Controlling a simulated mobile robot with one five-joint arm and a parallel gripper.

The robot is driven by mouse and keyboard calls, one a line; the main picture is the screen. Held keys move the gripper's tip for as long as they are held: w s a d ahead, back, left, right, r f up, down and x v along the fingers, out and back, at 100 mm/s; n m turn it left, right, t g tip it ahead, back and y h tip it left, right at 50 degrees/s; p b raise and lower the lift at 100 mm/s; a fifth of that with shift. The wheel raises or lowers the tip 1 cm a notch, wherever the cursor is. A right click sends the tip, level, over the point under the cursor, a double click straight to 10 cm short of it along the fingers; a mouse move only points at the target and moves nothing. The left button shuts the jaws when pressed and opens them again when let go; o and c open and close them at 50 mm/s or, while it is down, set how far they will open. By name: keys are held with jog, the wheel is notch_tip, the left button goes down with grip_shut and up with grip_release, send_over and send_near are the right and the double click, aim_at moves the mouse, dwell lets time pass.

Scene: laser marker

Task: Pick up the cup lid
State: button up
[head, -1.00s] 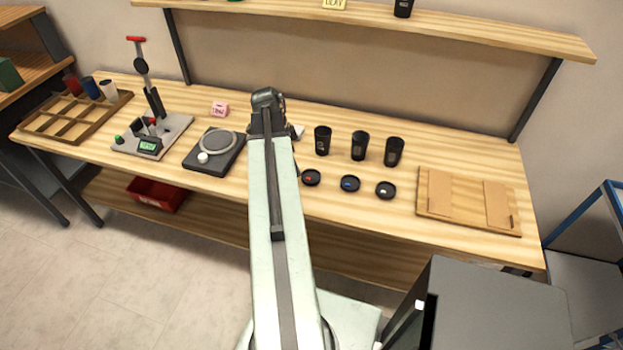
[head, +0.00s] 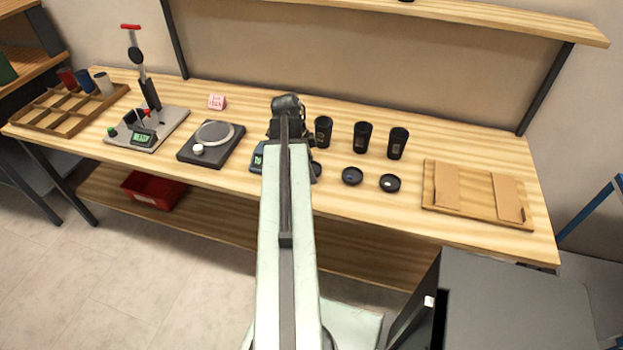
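Two black cup lids lie flat on the wooden table, the left one (head: 352,176) with a dark centre and the right one (head: 390,183) with a pale centre dot. A third lid (head: 317,169) shows only its right edge beside my arm. Three black cups stand upright behind the lids: left (head: 323,132), middle (head: 362,137) and right (head: 397,143). My gripper (head: 289,128) is at the dark far end of my arm, left of the left cup and over the table. Its fingers are mostly hidden by the arm, so I cannot see whether they are open.
A dark device with a small display (head: 257,157) is partly behind my arm. Left of it are a round-plate device (head: 212,144), a press (head: 148,130) and a divided tray (head: 62,112). A wooden board (head: 475,193) lies at right. A shelf (head: 450,18) runs above the table.

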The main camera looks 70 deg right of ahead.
jog(key=shift+f, duration=0.2)
jog(key=c, duration=1.4)
notch_tip(320, 180, up, 10)
jog(key=p, duration=1)
jog(key=shift+s, duration=0.1)
